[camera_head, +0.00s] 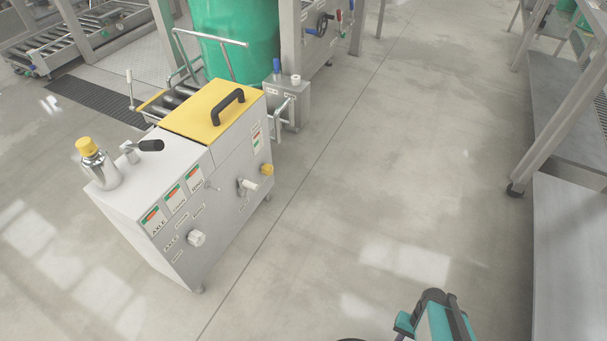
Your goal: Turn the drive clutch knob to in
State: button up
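A grey metal cabinet (215,210) stands on the floor left of centre. Its front face carries a pale faceted knob (196,238) at the lower left, near small printed labels. Further right on that face are a white lever-like knob (249,185) and a yellow knob (267,170). The labels are too small to read surely, so I cannot tell which is the drive clutch knob or its setting. A teal and dark part of my arm shows at the bottom right, well apart from the cabinet. My gripper's fingers are not visible.
A green drum (235,40) stands behind. Shelving (570,100) lines the right. The floor (390,170) between is clear.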

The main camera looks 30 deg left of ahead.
aim_at(267, 169)
jog(key=u, duration=1.3)
jog(key=i, duration=0.15)
jog(key=u, duration=2)
jog(key=i, duration=0.4)
jog(key=z, duration=0.3)
